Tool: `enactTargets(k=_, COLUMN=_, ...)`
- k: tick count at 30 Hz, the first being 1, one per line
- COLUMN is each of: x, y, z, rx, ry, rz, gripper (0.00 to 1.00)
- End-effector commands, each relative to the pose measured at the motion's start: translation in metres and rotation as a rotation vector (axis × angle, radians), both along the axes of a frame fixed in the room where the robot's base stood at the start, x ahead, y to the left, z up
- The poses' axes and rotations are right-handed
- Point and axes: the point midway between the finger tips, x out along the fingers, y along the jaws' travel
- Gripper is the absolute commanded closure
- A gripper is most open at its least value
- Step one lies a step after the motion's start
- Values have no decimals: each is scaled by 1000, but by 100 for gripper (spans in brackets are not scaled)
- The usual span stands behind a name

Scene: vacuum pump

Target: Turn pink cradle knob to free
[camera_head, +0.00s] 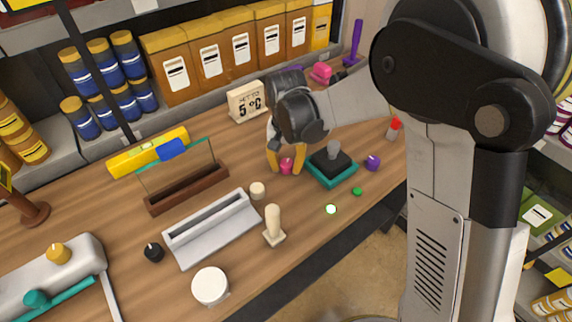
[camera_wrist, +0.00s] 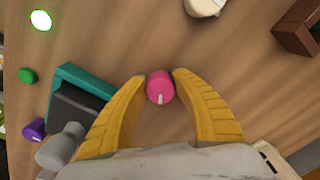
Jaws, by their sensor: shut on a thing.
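The pink knob (camera_head: 286,166) stands on the wooden bench, left of a teal-based cradle with a dark block. In the wrist view the pink knob (camera_wrist: 160,87) lies between the fingertips, with a pale pointer mark on it pointing to the bottom of the picture. My gripper (camera_head: 286,170) is around the knob, yellow fingers on both sides, shut on it; it also shows in the wrist view (camera_wrist: 160,82). The teal cradle (camera_head: 331,181) stands close to its right; in the wrist view the cradle (camera_wrist: 70,82) is on the left.
A purple knob (camera_head: 372,162), a green button (camera_head: 357,191) and a lit white-green button (camera_head: 331,209) are near the bench's front edge. A cream-handled item (camera_head: 273,228) and a grey tray (camera_head: 213,232) stand to the left.

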Motion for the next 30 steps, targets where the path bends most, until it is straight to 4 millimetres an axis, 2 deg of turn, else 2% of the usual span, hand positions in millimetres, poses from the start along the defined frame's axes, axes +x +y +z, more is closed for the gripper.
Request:
enactTargets(k=18, x=0, y=-2, z=-1, rx=0, ry=2, rz=582, gripper=98)
enactTargets(k=30, x=0, y=-3, z=-1, rx=0, ry=2, rz=892, gripper=98)
